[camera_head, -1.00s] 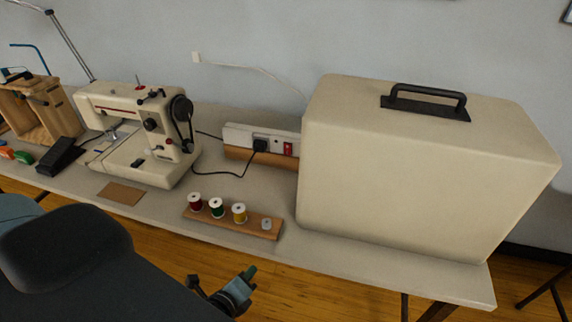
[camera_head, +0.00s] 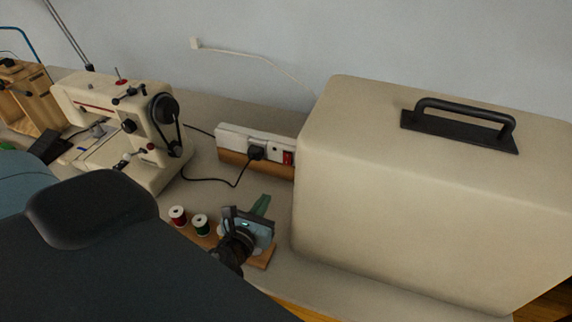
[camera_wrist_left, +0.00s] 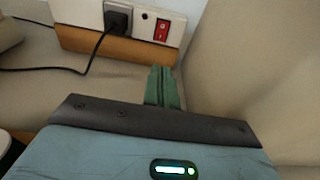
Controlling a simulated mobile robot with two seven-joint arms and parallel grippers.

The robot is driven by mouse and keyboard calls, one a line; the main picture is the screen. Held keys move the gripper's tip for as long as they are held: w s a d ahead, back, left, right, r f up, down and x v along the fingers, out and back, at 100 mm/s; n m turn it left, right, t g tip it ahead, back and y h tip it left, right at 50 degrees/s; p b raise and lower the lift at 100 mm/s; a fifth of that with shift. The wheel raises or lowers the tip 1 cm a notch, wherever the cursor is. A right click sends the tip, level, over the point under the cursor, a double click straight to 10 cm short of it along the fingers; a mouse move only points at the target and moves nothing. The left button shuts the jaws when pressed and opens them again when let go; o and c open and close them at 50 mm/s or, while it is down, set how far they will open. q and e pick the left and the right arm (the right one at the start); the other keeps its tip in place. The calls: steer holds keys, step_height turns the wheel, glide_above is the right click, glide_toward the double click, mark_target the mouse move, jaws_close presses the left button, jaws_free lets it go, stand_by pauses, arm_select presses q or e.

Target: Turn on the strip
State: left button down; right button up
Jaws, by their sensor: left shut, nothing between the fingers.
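The white power strip (camera_head: 234,138) is mounted on a wooden block at the back of the table, left of the big cream case. A black plug (camera_head: 256,151) sits in it, and its red switch (camera_head: 288,158) is at the right end. In the left wrist view the red switch (camera_wrist_left: 162,30) shows at the top, right of the plug (camera_wrist_left: 117,18). My left gripper (camera_head: 262,204) is shut and empty, above the spool rack and in front of the strip. Its green fingertips (camera_wrist_left: 161,80) point toward the strip, below the switch and apart from it. My right gripper is not in view.
The cream case (camera_head: 400,190) with a black handle stands close on the right. A sewing machine (camera_head: 120,125) stands left, its black cord running to the strip. The spool rack (camera_head: 262,256) with red and green spools lies under my left gripper.

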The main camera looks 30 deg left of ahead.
arm_select(q)
glide_toward(287, 164)
steer(key=x, duration=0.5)
steer(key=shift+w, duration=0.3)
steer(key=shift+w+a+f, duration=0.1)
steer(key=shift+w+a, duration=0.1)
steer(key=shift+w, duration=0.4)
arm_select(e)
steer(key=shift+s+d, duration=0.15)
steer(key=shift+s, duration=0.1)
